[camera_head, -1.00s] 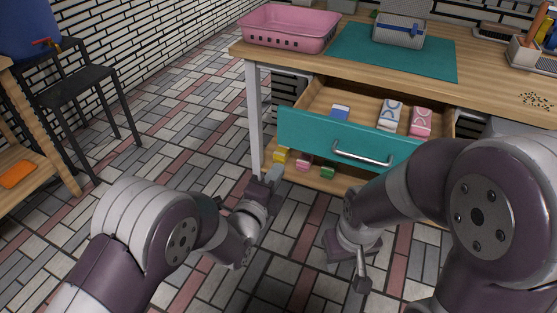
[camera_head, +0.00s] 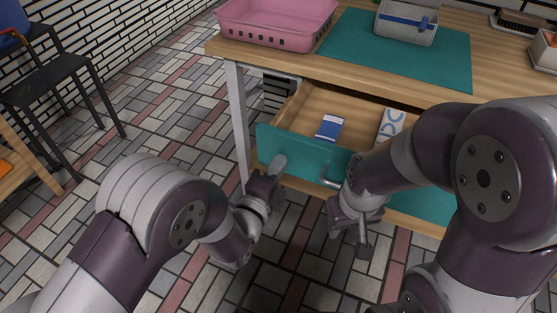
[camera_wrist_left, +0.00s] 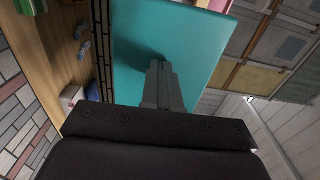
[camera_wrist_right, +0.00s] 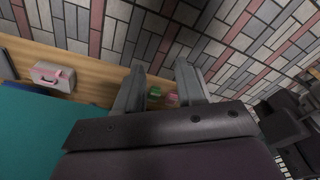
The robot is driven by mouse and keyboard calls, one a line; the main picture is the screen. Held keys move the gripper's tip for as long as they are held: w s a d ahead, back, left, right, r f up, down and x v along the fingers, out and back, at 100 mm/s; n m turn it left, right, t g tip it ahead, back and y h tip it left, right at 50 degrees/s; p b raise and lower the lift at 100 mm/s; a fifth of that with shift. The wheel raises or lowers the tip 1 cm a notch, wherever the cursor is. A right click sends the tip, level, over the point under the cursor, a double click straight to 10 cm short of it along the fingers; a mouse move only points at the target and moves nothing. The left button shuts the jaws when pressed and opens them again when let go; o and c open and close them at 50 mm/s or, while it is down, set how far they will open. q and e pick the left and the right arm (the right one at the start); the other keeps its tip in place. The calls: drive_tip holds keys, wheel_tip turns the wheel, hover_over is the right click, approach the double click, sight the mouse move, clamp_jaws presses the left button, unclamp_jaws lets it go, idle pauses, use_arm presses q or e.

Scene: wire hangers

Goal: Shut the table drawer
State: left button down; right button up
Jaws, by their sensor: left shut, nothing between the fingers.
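The table drawer stands open, with its teal front (camera_head: 300,147) pulled out from the table and its wooden inside showing. My right arm hides the drawer's right part and most of its metal handle (camera_head: 329,177). My left gripper (camera_head: 279,163) is shut and empty at the left part of the drawer front. In the left wrist view its closed fingertips (camera_wrist_left: 158,68) are against or very close to the teal front (camera_wrist_left: 190,40); I cannot tell if they touch. My right gripper (camera_head: 352,236) is low in front of the drawer, its fingers (camera_wrist_right: 158,75) apart and empty.
A blue and white box (camera_head: 329,128) and a white-blue item (camera_head: 390,124) lie in the drawer. A pink basket (camera_head: 275,22), teal mat (camera_head: 400,55) and grey container (camera_head: 406,22) are on the tabletop. A black chair (camera_head: 60,90) stands left; floor between is clear.

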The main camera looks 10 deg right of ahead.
sight(310, 118)
idle(0.4)
